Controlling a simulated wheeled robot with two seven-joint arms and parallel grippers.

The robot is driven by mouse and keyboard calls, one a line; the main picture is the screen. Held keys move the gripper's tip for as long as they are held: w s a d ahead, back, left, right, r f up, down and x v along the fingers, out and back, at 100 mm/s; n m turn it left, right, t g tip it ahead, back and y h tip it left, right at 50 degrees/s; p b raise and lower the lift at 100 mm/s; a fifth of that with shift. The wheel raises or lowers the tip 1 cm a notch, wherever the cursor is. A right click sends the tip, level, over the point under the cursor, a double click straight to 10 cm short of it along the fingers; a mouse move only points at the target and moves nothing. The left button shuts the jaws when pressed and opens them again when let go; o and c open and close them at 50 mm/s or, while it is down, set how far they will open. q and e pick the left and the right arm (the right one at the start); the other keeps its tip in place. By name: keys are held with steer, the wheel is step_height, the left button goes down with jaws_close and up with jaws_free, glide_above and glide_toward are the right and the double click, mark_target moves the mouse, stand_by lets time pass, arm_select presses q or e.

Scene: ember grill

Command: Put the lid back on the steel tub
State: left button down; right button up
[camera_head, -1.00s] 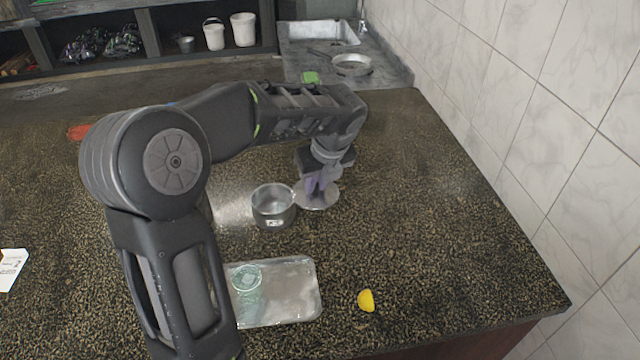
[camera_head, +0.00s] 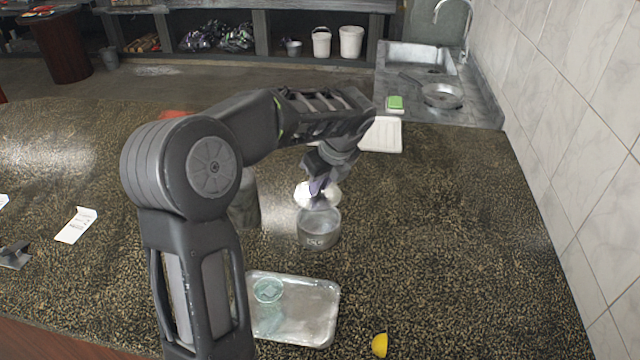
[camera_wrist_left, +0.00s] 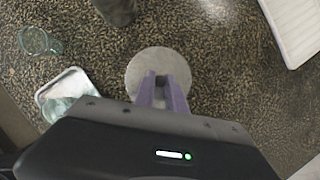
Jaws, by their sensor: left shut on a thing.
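The steel tub (camera_head: 319,232) stands upright on the speckled counter, its mouth partly showing in the head view. My left gripper (camera_head: 319,196) is shut on the lid (camera_head: 304,194), a bright round disc, and holds it above the tub's far rim. In the left wrist view the lid (camera_wrist_left: 140,72) shows as a pale disc under the purple fingers (camera_wrist_left: 162,88); the tub cannot be made out there and the lid may hide it. Whether the lid touches the rim I cannot tell. My right gripper is out of view.
A metal tray (camera_head: 318,318) with a greenish glass (camera_head: 267,290) lies in front of the tub. A dark cylinder (camera_head: 246,205) stands left of the tub, partly behind my arm. A yellow piece (camera_head: 380,344) lies near the front. A white board (camera_head: 383,135) lies behind. The counter's right side is clear.

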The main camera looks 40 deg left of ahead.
mark_target(321, 197)
arm_select(q)
steer(key=shift+f, duration=0.1)
steer(key=shift+f, duration=0.8)
step_height(321, 197, down, 3)
steer(key=b, duration=0.2)
steer(key=shift+b, duration=0.3)
steer(key=shift+f+b, duration=0.35)
steer(key=shift+f, duration=0.45)
steer(key=shift+r+p, duration=0.1)
steer(key=shift+p, duration=0.3)
steer(key=shift+f, duration=0.2)
stand_by(0.7)
stand_by(0.6)
stand_by(0.3)
